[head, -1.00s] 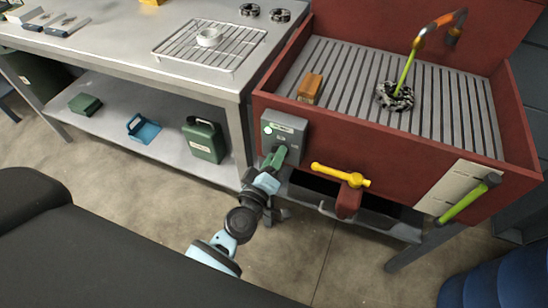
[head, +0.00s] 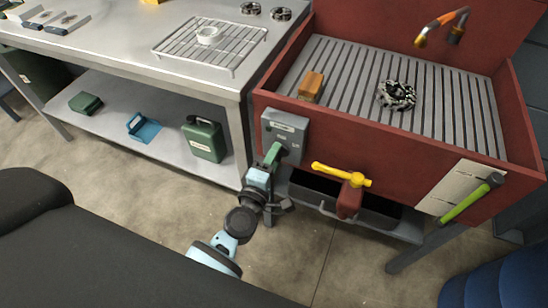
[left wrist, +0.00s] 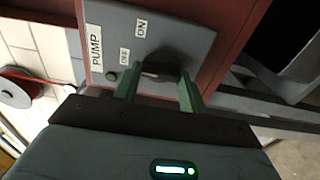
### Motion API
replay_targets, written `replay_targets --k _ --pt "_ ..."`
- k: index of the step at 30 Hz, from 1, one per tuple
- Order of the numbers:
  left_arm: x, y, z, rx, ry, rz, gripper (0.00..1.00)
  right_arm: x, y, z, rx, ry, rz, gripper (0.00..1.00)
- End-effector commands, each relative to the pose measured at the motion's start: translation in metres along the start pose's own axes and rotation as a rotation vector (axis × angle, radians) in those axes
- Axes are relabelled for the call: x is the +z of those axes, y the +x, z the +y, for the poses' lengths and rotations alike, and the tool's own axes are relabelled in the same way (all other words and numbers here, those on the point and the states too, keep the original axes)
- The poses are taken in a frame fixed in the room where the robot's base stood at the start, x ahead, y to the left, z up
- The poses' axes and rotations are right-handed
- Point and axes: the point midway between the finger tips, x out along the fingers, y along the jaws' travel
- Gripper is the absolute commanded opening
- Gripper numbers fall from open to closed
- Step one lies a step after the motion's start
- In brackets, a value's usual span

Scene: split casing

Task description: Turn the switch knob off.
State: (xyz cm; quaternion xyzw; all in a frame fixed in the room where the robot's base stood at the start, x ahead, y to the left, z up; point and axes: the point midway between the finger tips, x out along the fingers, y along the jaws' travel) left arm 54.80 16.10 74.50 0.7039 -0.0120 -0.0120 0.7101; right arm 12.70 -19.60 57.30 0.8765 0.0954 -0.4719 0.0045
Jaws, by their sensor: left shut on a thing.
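The grey switch box (head: 285,130) is on the front wall of the red wash basin. In the left wrist view, the box (left wrist: 190,38) bears the labels PUMP and ON, plus a smaller label that is hard to read. A small dark green lamp (left wrist: 111,76) on it looks unlit. The dark switch knob (left wrist: 160,70) sits between the green fingers of my left gripper (head: 279,153), which is shut on it. The fingers hide part of the knob. No stream comes from the orange spout (head: 440,27). My right gripper is out of view.
A yellow valve handle (head: 341,175) sticks out just right of the box. A green-handled tool (head: 468,204) hangs farther right. A patterned ring part (head: 397,95) and an orange block (head: 310,86) lie in the basin. A metal workbench (head: 120,52) stands at left.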

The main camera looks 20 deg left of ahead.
Motion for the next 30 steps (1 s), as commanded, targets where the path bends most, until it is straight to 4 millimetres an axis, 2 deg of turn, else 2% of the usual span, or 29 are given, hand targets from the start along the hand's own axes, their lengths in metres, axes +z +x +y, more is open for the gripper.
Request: replay_targets --k 11,12,17,26,30 --pt "0.001 0.0 -0.001 -0.002 -0.011 -0.002 0.19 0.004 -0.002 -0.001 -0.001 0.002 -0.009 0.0" --pt "0.001 -0.001 -0.001 -0.002 -0.011 -0.002 0.43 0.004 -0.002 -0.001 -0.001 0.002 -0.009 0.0" --pt "0.001 0.0 -0.001 -0.001 -0.009 -0.001 0.64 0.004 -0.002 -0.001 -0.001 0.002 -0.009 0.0" --pt "0.0 -0.001 -0.001 -0.001 -0.007 -0.001 0.64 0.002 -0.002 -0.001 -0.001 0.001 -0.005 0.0" --pt "0.0 -0.013 -0.001 -0.002 -0.006 0.0 0.64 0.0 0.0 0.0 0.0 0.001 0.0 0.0"
